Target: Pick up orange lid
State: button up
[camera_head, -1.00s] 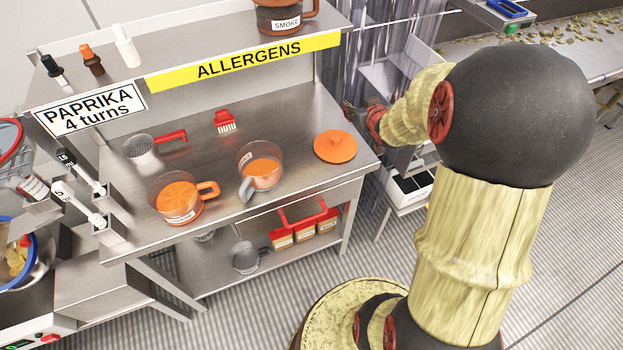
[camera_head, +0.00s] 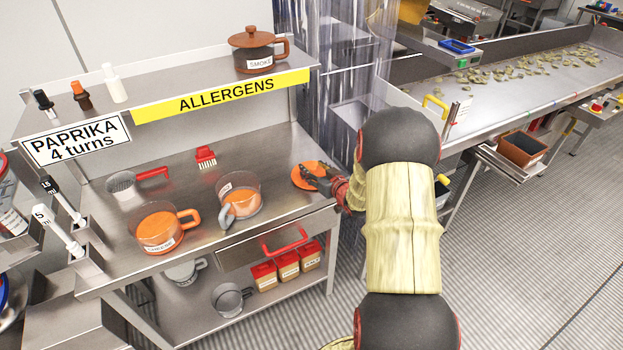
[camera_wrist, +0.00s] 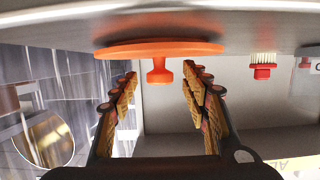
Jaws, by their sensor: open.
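The orange lid (camera_head: 301,178) lies flat on the steel table at its right end, right of the clear jug. My gripper (camera_head: 314,177) reaches over it from the right and hides part of it. In the wrist view, which is upside down, the lid (camera_wrist: 158,47) shows as a wide disc with a round knob (camera_wrist: 159,73). My open gripper (camera_wrist: 159,78) has its two fingers on either side of the knob, with a gap on each side. Nothing is held.
A clear jug (camera_head: 247,204) with orange content and an orange-handled pot (camera_head: 155,230) stand left of the lid. A red brush (camera_head: 206,157) lies behind. The shelf above carries a brown lidded pot (camera_head: 257,58). The table around the lid is clear.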

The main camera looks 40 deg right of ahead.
jog(key=shift+w+d+f, duration=0.15)
jog(key=shift+w, duration=0.55)
jog(key=shift+c, duration=0.3)
jog(key=c, duration=1.1)
grip_shut()
